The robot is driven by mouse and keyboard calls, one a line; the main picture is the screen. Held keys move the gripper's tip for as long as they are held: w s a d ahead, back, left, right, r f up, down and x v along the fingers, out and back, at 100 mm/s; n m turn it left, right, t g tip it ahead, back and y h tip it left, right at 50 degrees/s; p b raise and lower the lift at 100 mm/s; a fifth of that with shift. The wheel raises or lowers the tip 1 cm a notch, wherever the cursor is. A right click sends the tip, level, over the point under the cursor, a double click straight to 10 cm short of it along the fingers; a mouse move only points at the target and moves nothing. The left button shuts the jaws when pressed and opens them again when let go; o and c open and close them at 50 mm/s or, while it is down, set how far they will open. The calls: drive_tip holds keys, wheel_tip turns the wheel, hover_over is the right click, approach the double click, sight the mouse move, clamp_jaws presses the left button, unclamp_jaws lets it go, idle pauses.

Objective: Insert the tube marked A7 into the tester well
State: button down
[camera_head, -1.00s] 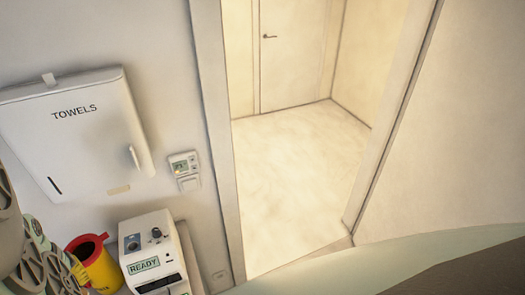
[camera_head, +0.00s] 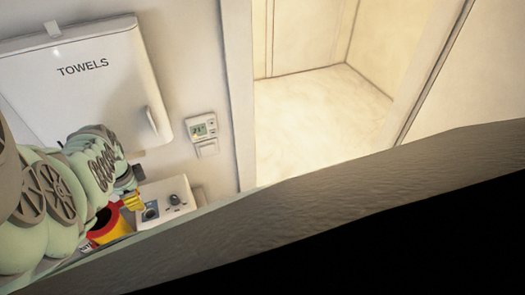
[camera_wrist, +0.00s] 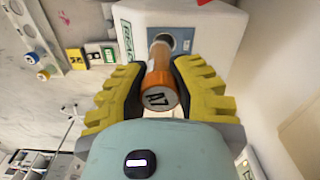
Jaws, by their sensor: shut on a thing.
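The tube marked A7 (camera_wrist: 159,83) has an orange body, with its marked end facing the wrist camera. My gripper (camera_wrist: 160,76) is shut on it, with a yellow ribbed finger on each side. The white tester (camera_wrist: 205,22) lies beyond the tube, with a READY label and a blue panel (camera_wrist: 182,40). The tube's far end overlaps the blue panel, and I cannot tell whether it is in the well or in front of it. In the head view, my gripper (camera_head: 134,201) is at the left edge of the tester (camera_head: 178,192), beside its blue panel (camera_head: 150,211). The tube is hidden there.
A yellow and red bin (camera_head: 108,226) stands left of the tester. A towel dispenser (camera_head: 85,85) and a thermostat (camera_head: 201,128) are on the wall behind. A holder (camera_wrist: 38,30) with several round-ended items is at the wrist view's upper left. A doorway (camera_head: 320,110) opens on the right.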

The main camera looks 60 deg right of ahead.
drive_tip(key=shift+d+m, duration=0.65)
drive_tip(key=shift+m, duration=0.35)
drive_tip(key=shift+f, duration=0.15)
drive_tip(key=shift+s+d+f+b, duration=0.1)
drive_tip(key=shift+f+b, duration=1.05)
drive_tip(key=shift+b, duration=0.15)
drive_tip(key=shift+a+f, duration=0.15)
drive_tip(key=shift+a, duration=0.05)
drive_tip(key=shift+f, duration=0.1)
drive_tip(key=shift+f+b, duration=2.35)
drive_tip(key=shift+b, duration=0.15)
drive_tip(key=c, duration=0.8)
unclamp_jaws()
drive_tip(key=shift+d+r, duration=0.1)
drive_tip(key=shift+r, duration=0.1)
